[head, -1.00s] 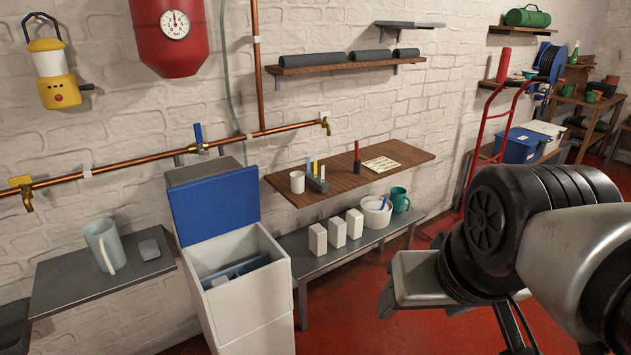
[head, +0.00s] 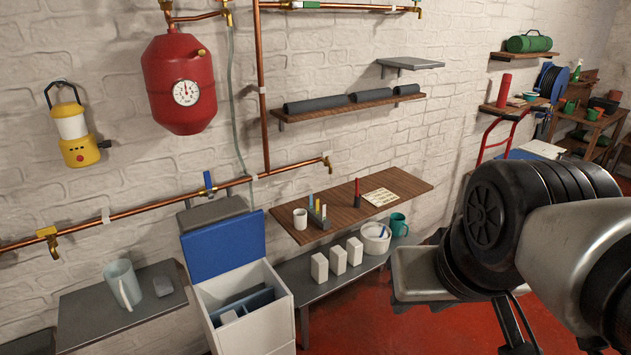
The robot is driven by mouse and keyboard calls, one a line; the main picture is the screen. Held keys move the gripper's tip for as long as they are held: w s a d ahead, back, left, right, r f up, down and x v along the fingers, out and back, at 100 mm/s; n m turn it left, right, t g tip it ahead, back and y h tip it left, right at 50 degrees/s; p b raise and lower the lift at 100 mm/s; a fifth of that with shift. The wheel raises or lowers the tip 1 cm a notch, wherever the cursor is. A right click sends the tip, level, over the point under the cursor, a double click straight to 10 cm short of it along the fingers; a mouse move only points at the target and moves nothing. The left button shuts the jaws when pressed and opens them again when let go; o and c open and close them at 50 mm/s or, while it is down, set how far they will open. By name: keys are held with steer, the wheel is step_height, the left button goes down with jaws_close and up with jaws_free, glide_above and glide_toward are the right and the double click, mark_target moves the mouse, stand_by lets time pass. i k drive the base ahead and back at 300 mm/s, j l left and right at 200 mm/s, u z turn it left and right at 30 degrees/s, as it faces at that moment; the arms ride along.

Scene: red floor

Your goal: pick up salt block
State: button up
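Three white upright blocks, likely the salt blocks, stand in a row on the low grey bench: a left block (head: 319,267), a middle block (head: 338,261) and a right block (head: 355,251). A white cabinet (head: 262,318) with a raised blue lid (head: 222,246) stands open to their left. A pale piece (head: 229,317) lies inside it beside blue dividers; I cannot tell what it is. My arm fills the right side, well apart from the blocks. Its end is partly cut off at the bottom edge, and the finger opening is unclear.
A wooden shelf (head: 350,208) with a mug and small tools overhangs the bench. A white tub (head: 376,239) and a teal mug (head: 398,224) stand right of the blocks. A copper pipe (head: 130,211) runs along the wall. Red floor (head: 375,325) is clear in front.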

mark_target(319, 264)
steer(key=i+l+u, duration=0.35)
steer(key=i+l, duration=0.25)
steer(key=i+l+u, duration=0.35)
steer(key=i+l, duration=0.15)
steer(key=l, duration=0.35)
steer(key=i+l+u, duration=0.2)
steer(key=l, duration=0.25)
steer(key=i+l+u, duration=0.2)
steer(key=i+l, duration=0.35)
steer(key=i, duration=0.15)
